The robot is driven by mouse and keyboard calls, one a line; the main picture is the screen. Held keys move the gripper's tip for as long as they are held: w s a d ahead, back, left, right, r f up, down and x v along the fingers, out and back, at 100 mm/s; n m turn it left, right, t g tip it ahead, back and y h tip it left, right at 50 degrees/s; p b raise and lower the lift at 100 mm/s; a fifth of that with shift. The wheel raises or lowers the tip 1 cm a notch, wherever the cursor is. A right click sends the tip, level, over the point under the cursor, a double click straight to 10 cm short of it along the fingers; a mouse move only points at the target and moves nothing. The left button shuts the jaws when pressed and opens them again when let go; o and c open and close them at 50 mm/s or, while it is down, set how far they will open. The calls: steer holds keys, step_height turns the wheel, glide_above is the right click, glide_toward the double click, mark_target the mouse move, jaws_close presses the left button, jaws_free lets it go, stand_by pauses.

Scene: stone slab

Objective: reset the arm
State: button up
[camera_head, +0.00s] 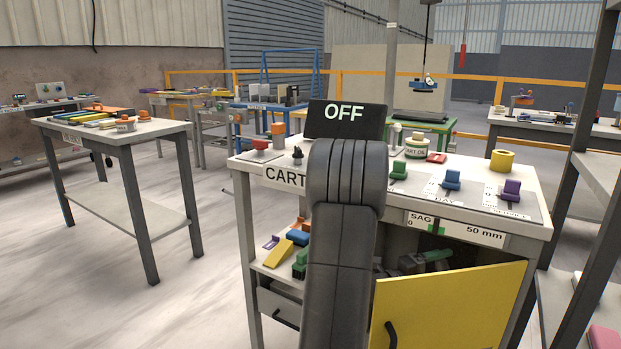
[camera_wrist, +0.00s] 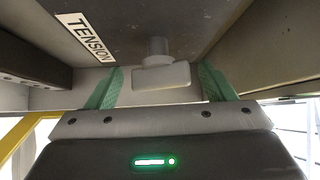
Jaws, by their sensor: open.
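My gripper (camera_wrist: 161,70) is open in the wrist view, its two green fingers wide apart. A pale T-shaped handle (camera_wrist: 160,77) on a short stem hangs from a dark underside between and beyond the fingers. I cannot tell whether they touch it. A TENSION label (camera_wrist: 84,37) is on that underside at upper left. In the head view, my dark arm crosses the front of the cart bench (camera_head: 462,170). A green and grey shape shows low under the bench top, partly hidden, and may be my gripper.
A yellow door (camera_head: 450,310) stands open at the bench's front right. Colored blocks (camera_head: 280,252) lie on the shelf left of my arm. An OFF sign (camera_head: 344,117), a can (camera_head: 415,146) and colored levers (camera_head: 451,180) are on top. Open floor (camera_head: 190,290) lies to the left.

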steer(key=m+y+p, duration=0.1)
steer(key=y+p, duration=0.1)
steer(key=p, duration=0.1)
steer(key=m+y+p, duration=0.1)
steer(key=m+p, duration=0.1)
steer(key=p, duration=0.1)
steer(key=shift+r+m+g+y+p, duration=0.3)
steer(key=shift+r+g+y+p, duration=0.05)
steer(key=shift+g+y, duration=0.05)
steer(key=p+v, duration=0.1)
steer(key=v, duration=1.1)
steer(key=shift+s+a+f, duration=0.2)
steer(key=shift+s+a, duration=0.05)
steer(key=shift+a, duration=0.05)
steer(key=shift+t+p, duration=0.3)
steer(key=shift+p, duration=0.05)
